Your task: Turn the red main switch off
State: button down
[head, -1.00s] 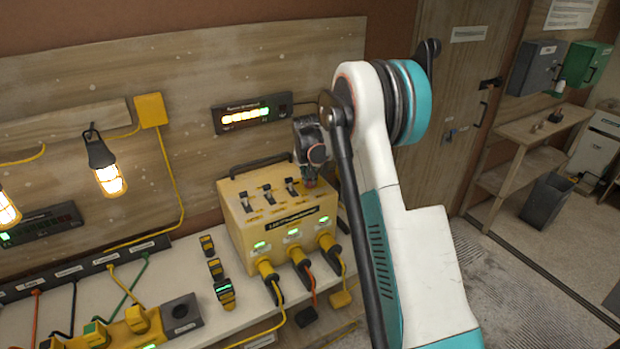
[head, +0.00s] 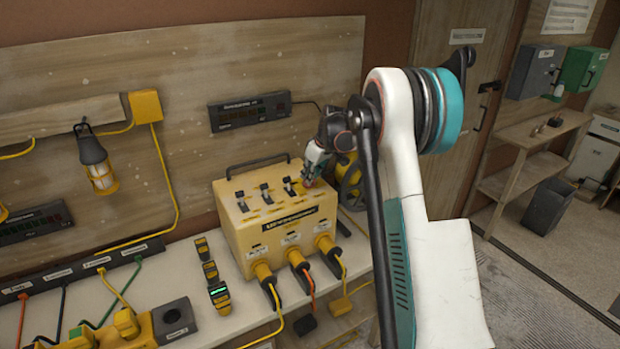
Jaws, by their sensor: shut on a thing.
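The yellow power box (head: 262,230) stands on the white bench, with three black levers (head: 265,194) on its sloped top. The red main switch (head: 307,184) is a small red patch at the box's upper right corner, mostly hidden by my gripper. My gripper (head: 308,178) comes from the right and is shut on the red switch. The fingertips are small in the view, and the switch's exact position cannot be read. The three small indicator windows on the box front are unlit.
The caged lamp (head: 100,170) and the wall meter (head: 250,112) are dark. Plugs with cables (head: 298,260) stick out of the box front. A yellow reel (head: 348,182) stands behind my gripper. A handheld device (head: 218,292) with a green display lies left of the box.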

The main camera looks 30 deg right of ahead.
jog(key=n+y, duration=0.1)
jog(key=n, duration=0.1)
jog(key=n+g+b, duration=0.1)
jog(key=n, duration=0.2)
jog(key=shift+d+y, duration=0.15)
jog(key=shift+y, duration=0.25)
jog(key=shift+n, duration=0.4)
jog(key=c, duration=1.6)
grip_release()
jog(key=shift+w, duration=0.1)
jog(key=v, duration=1.2)
jog(key=shift+w, duration=0.2)
